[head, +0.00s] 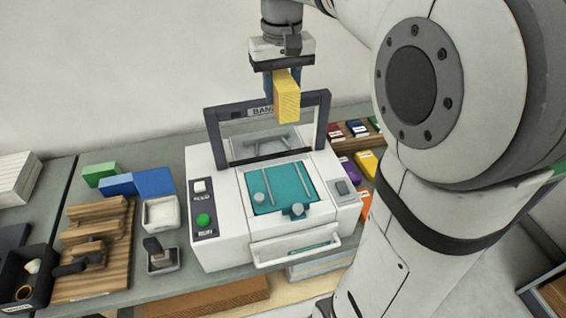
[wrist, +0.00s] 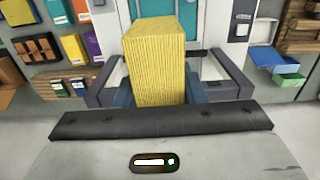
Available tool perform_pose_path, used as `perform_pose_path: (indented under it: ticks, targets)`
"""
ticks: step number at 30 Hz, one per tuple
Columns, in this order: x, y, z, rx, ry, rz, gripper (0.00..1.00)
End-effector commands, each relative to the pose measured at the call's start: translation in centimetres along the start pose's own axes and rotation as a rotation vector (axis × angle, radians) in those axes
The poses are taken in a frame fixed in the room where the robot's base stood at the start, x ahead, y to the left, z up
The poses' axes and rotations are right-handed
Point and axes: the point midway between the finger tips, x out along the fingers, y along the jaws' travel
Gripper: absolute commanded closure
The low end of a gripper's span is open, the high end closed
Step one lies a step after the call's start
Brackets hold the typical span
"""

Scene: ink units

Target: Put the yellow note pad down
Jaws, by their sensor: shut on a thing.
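The yellow note pad (head: 287,97) is a tall yellow block with fine sheet lines on its side. The white banding machine (head: 219,240) has a teal bed (head: 283,187) with metal guides and a small knob. No pad shows on the bed.
A wooden stand (head: 110,245), a white tray (head: 160,214) and blue and green pads (head: 155,181) are left of the machine. A dark upright frame (head: 325,120) rises over the machine. My arm hides the right side.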

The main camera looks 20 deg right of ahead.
Motion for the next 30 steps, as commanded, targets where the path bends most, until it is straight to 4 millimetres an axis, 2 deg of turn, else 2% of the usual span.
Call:
perform_pose_path:
  ticks: [3, 16, 19, 26, 30]
  targets:
    - [3.3, 0.3, 0.1, 0.007, -0.006, 0.000, 0.90]
    - [14.7, 0.6, 0.1, 0.014, -0.006, 0.000, 0.90]
    - [16.6, 0.6, 0.1, 0.014, -0.004, 0.000, 0.90]
    - [18.7, 0.7, 0.0, 0.014, -0.003, 0.000, 0.90]
    - [20.8, 0.7, 0.0, 0.015, -0.004, 0.000, 0.90]
